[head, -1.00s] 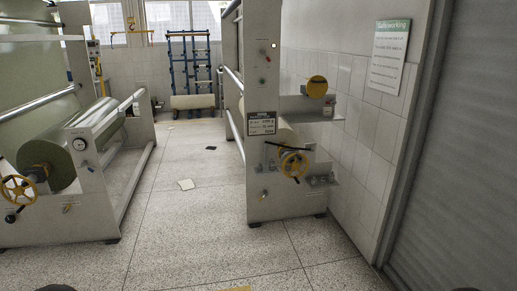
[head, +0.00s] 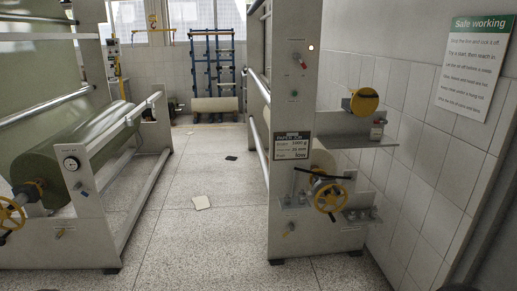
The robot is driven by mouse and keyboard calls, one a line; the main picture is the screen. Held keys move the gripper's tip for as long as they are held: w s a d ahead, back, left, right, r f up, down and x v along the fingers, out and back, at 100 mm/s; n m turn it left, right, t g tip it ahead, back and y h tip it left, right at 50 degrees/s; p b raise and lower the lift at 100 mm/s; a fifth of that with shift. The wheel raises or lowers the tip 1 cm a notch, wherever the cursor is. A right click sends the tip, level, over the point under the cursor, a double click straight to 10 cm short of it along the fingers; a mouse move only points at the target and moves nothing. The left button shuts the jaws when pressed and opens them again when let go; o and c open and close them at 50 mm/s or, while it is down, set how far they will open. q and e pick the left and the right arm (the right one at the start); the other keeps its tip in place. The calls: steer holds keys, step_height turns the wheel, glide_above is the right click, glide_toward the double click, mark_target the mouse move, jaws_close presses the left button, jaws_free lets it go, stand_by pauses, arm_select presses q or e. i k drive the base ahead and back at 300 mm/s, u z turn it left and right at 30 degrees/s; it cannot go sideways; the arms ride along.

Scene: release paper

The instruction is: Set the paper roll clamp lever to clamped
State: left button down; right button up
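A dark lever (head: 325,175) lies almost level across the hub just above the handwheel. I take it for the clamp lever, but its marking is too small to read, so I cannot tell its setting. A small orange-tipped handle (head: 290,230) sits lower on the same panel. Neither of my grippers shows clearly, and nothing touches the lever.
A left machine (head: 95,225) holds a green roll (head: 75,150) and has its own yellow handwheel (head: 10,213). A shelf (head: 355,141) juts out on the right machine's wall side. Paper scraps (head: 201,202) lie on the floor. The aisle between the machines is open.

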mark_target(292, 227)
steer(key=i, duration=1.35)
steer(key=z, duration=0.25)
steer(key=i, duration=1.95)
steer(key=z, duration=0.2)
